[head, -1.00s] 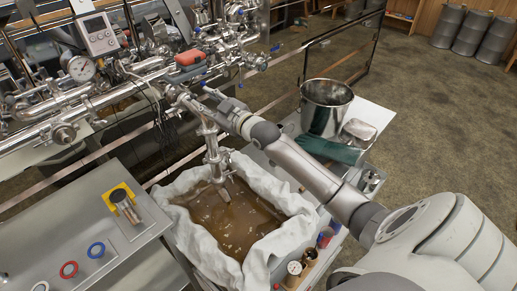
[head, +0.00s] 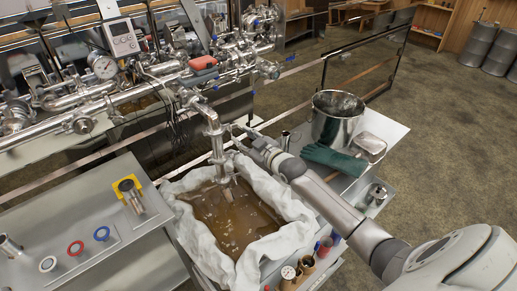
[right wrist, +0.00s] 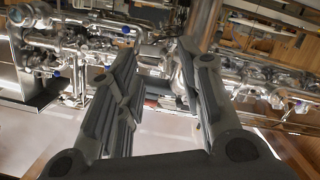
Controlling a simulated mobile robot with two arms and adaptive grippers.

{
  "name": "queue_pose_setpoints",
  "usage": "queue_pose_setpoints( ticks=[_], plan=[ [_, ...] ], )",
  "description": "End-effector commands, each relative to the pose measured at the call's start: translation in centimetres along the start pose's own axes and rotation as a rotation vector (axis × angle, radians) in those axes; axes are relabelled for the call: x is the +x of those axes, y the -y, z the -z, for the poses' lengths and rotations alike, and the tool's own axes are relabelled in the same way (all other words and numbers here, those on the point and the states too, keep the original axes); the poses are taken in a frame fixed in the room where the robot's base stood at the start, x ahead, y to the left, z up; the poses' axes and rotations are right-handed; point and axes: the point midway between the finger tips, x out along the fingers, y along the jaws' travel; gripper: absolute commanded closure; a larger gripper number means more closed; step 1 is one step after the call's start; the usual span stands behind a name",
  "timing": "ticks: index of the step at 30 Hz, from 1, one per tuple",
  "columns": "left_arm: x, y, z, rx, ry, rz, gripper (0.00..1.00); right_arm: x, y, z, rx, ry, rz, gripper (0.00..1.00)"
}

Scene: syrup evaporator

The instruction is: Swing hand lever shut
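Steel pipework (head: 150,90) crosses the upper left of the head view, with several small blue-handled levers on it, one (head: 214,37) near the top. I cannot tell which is the task's hand lever. A steel outlet pipe (head: 214,140) drops from the pipework into the cloth-lined basin. My right gripper (head: 240,134) is just right of this pipe, small and partly lost against it. In the right wrist view my right gripper (right wrist: 158,100) has its fingers apart, with nothing seen between them and pipework beyond. My left gripper is out of view.
The cloth-lined basin (head: 278,246) holds brown liquid below my right arm. A steel bucket (head: 335,118), green gloves (head: 333,158) and a steel tin (head: 370,145) stand to the right. A grey bench (head: 105,225) with a yellow holder (head: 128,185) is at left.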

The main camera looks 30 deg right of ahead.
Motion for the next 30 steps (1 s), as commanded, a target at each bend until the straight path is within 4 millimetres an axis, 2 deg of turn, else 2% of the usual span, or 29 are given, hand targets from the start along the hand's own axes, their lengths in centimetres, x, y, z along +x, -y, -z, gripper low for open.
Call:
queue_pose_setpoints(
  ticks=[3,9,20,23,26,28,30],
  plan=[
    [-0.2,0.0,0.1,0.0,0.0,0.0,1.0,-0.1,0.6,-1.6,0.01,0.031,0.004,0.65],
    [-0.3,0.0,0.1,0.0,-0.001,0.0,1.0,-0.2,1.2,-3.1,0.019,0.058,0.008,0.65],
    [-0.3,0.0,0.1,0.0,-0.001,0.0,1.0,-0.3,1.3,-3.5,0.021,0.064,0.008,0.65],
    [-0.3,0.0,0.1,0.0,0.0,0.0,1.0,-0.5,1.8,-3.7,0.024,0.073,0.016,0.78],
    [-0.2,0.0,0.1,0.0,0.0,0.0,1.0,-1.6,4.3,-4.7,0.037,0.118,0.055,0.91],
    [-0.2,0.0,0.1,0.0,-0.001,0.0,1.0,-3.3,7.5,-5.9,0.054,0.182,0.102,1.0],
    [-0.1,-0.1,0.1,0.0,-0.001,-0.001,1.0,-5.8,11.1,-7.3,0.075,0.267,0.154,1.0]
  ],
)
